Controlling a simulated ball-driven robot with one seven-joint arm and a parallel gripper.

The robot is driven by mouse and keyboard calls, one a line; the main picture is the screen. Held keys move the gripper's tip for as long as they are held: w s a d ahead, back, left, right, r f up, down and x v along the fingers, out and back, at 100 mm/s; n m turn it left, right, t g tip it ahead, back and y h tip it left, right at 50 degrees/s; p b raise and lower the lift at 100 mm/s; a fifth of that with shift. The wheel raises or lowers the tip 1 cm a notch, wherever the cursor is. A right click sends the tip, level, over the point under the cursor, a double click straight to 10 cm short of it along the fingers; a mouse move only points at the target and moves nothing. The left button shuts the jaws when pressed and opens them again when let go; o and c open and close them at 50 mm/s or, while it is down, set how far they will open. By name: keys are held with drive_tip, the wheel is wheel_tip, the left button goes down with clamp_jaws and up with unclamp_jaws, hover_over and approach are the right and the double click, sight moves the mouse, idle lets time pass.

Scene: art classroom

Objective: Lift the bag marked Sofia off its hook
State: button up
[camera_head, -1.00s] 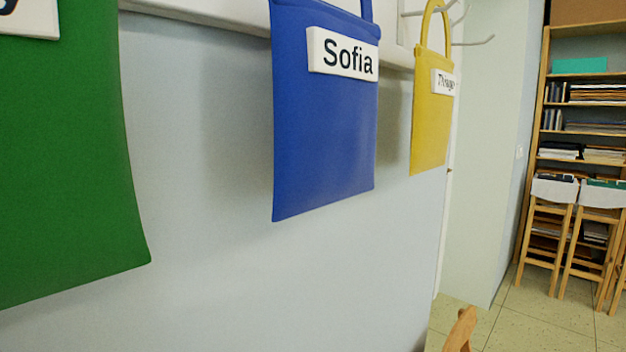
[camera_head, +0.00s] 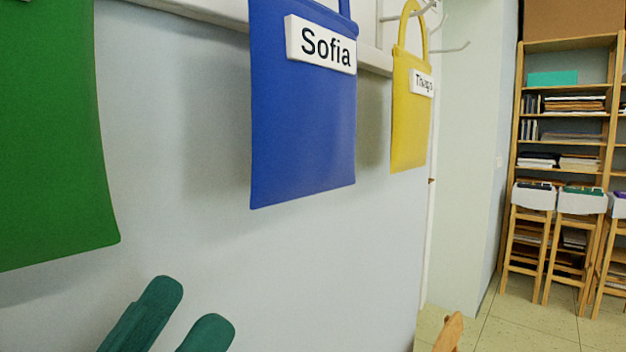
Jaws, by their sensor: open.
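The blue bag marked Sofia (camera_head: 303,130) hangs against the wall in the upper middle of the head view. Its white name label sits near the bag's top, and part of one handle shows above it. The hook that bears it is out of the frame. My gripper (camera_head: 182,312) shows at the bottom left as two green fingers, apart and with nothing between them. It is below and to the left of the blue bag and does not touch it.
A green bag (camera_head: 52,150) hangs at the left and a yellow bag (camera_head: 409,118) at the right. Pale hooks (camera_head: 452,47) stick out near the yellow bag. A wooden shelf (camera_head: 568,44) and wooden stools (camera_head: 528,245) stand at the back right. The wall below the bags is bare.

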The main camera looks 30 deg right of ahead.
drive_tip(key=p, duration=0.8)
approach(279, 166)
drive_tip(key=w+d+r, duration=0.2)
drive_tip(key=d, duration=0.1)
drive_tip(key=shift+w+r, duration=0.15)
drive_tip(key=shift+w, duration=0.05)
drive_tip(key=b+x, duration=0.1)
drive_tip(key=x, duration=0.5)
drive_tip(key=shift+w+d, duration=0.15)
drive_tip(key=shift+d, duration=0.15)
drive_tip(key=shift+c, duration=0.4)
clamp_jaws()
drive_tip(key=shift+r, duration=0.15)
